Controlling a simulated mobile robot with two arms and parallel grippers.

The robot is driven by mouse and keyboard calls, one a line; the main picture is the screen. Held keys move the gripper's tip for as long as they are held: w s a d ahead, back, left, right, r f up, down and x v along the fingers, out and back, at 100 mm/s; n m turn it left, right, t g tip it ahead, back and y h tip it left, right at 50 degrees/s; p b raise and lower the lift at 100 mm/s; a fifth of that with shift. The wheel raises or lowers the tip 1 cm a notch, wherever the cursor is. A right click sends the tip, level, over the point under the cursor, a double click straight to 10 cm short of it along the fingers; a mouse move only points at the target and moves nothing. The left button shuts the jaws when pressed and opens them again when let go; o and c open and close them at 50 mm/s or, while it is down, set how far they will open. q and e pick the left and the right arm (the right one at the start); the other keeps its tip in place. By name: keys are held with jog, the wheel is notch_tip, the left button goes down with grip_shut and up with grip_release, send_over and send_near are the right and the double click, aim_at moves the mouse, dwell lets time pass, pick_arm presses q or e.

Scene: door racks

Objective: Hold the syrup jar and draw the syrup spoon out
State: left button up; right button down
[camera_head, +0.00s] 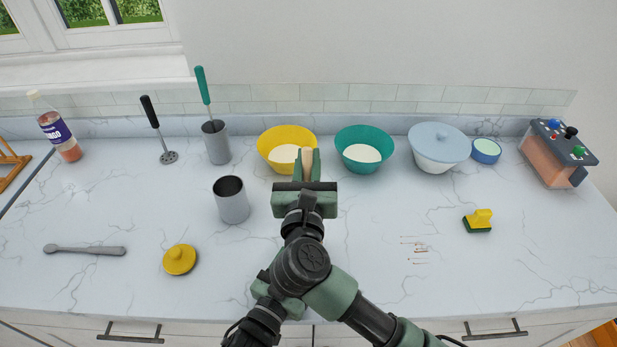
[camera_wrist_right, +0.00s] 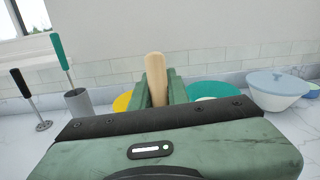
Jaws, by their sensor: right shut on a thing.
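My right gripper (camera_head: 308,165) is in the middle of the counter, in front of the yellow and teal bowls. It is shut on a tan rod-like thing, which shows upright between the fingers in the right wrist view (camera_wrist_right: 156,78). Its lower end is hidden by the gripper. A grey cylindrical jar (camera_head: 216,150) at the back left has a utensil with a teal handle (camera_head: 203,86) standing in it. An open grey jar (camera_head: 232,205) stands nearer the front, with a dark inside. I cannot tell which jar holds syrup. My left gripper is not in view.
A yellow bowl (camera_head: 272,148), teal bowl (camera_head: 346,152) and lidded pale bowl (camera_head: 437,157) line the back. A grey spoon-like utensil (camera_head: 85,250) and yellow lid (camera_head: 180,260) lie front left.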

aim_at(308, 153)
jog(key=shift+r, duration=1.75)
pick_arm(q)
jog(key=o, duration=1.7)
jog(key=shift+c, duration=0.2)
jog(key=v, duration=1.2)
